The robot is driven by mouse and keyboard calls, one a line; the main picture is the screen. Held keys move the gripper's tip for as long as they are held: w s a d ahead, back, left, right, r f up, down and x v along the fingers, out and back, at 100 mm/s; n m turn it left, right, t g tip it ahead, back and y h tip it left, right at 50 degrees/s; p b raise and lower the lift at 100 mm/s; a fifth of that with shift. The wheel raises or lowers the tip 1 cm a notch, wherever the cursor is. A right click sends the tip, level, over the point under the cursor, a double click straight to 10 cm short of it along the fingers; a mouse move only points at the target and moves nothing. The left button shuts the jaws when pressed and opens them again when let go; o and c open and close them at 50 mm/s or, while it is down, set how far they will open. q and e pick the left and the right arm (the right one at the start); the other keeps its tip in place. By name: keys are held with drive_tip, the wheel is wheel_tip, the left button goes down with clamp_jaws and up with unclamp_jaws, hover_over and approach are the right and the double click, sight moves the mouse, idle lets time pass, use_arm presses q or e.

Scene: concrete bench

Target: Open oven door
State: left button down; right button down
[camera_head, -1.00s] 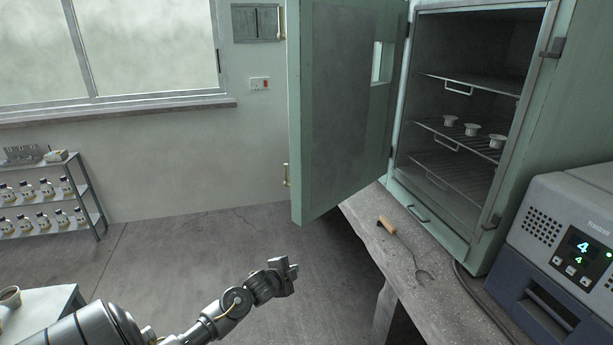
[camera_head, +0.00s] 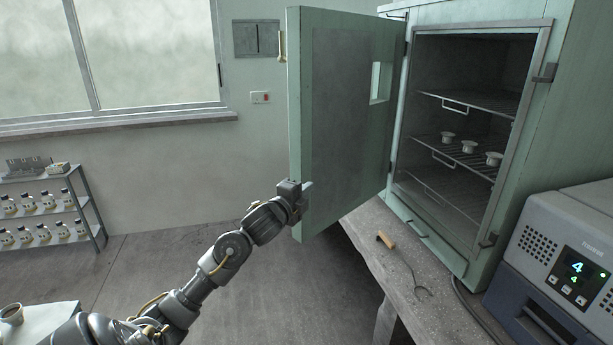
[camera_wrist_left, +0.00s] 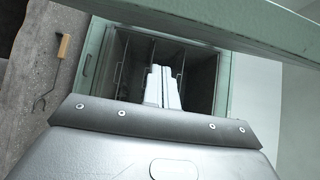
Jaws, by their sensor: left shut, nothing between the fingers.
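The green oven (camera_head: 538,100) stands on the bench at the right, with its interior and wire racks in view. Its door (camera_head: 345,120) is swung wide open to the left. My left gripper (camera_head: 304,190) is shut and empty, at the lower free edge of the door in the head view; I cannot tell whether it touches. In the left wrist view, the closed fingers (camera_wrist_left: 162,88) point toward the oven interior (camera_wrist_left: 200,80), and the door edge (camera_wrist_left: 210,22) crosses the top. My right gripper is out of view.
Several small white cups (camera_head: 470,147) stand on the middle rack. A wooden-handled fork tool (camera_head: 388,241) lies on the concrete bench (camera_head: 365,228). A grey device (camera_head: 560,250) with a display stands at right. A bottle shelf (camera_head: 45,210) stands at left.

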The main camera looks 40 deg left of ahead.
sight(306, 177)
use_arm(q)
drive_tip(key=w+a+p, duration=0.1)
drive_tip(key=w, duration=0.1)
drive_tip(key=w+a, duration=0.1)
drive_tip(key=w, duration=0.1)
drive_tip(key=w+a+p, duration=0.1)
drive_tip(key=w+a, duration=0.1)
drive_tip(key=shift+r+p, duration=0.1)
drive_tip(key=shift+p, duration=0.25)
drive_tip(key=shift+s+a, duration=0.1)
drive_tip(key=shift+a, duration=0.35)
